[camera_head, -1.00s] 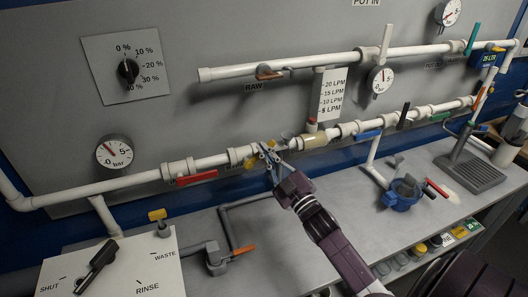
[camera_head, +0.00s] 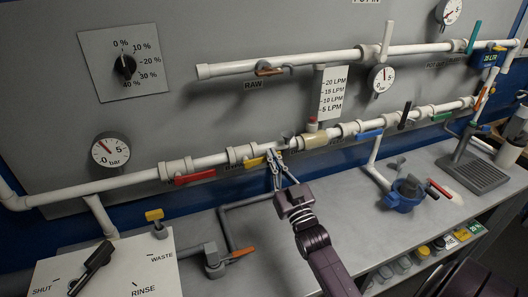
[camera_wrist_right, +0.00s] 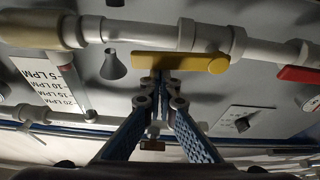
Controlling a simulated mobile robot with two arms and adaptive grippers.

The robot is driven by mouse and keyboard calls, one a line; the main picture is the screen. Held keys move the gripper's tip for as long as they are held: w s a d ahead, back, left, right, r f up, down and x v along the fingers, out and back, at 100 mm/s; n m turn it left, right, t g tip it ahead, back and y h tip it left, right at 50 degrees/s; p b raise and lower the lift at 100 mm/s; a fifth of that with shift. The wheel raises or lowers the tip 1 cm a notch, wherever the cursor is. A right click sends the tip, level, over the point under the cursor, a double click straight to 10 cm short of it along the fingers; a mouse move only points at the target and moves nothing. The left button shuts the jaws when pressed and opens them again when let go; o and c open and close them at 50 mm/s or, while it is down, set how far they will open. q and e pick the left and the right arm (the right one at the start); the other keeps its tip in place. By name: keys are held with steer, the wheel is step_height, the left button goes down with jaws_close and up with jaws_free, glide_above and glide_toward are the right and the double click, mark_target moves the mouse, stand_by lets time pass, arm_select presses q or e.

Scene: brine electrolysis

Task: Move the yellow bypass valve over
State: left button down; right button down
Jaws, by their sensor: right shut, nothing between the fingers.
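The yellow bypass valve handle (camera_head: 254,162) lies along the lower white pipe, to the right of the red handle (camera_head: 195,177). In the right wrist view the yellow handle (camera_wrist_right: 185,62) shows as a flat bar with a rounded end, roughly in line with the pipe. My right gripper (camera_head: 273,157) is shut and empty at the right end of the handle. In the right wrist view the shut fingertips (camera_wrist_right: 161,84) sit at the handle's edge; I cannot tell whether they touch it. My left gripper is not in view.
A blue handle (camera_head: 369,135) and a beige fitting (camera_head: 315,140) are farther right on the same pipe. A lower grey pipe with an orange handle (camera_head: 240,253) stands on the bench. A blue valve body (camera_head: 405,194) stands at the right.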

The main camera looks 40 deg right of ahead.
steer(key=shift+d+f+m+h, duration=0.1)
steer(key=shift+f+m+h, duration=0.25)
steer(key=shift+m, duration=0.25)
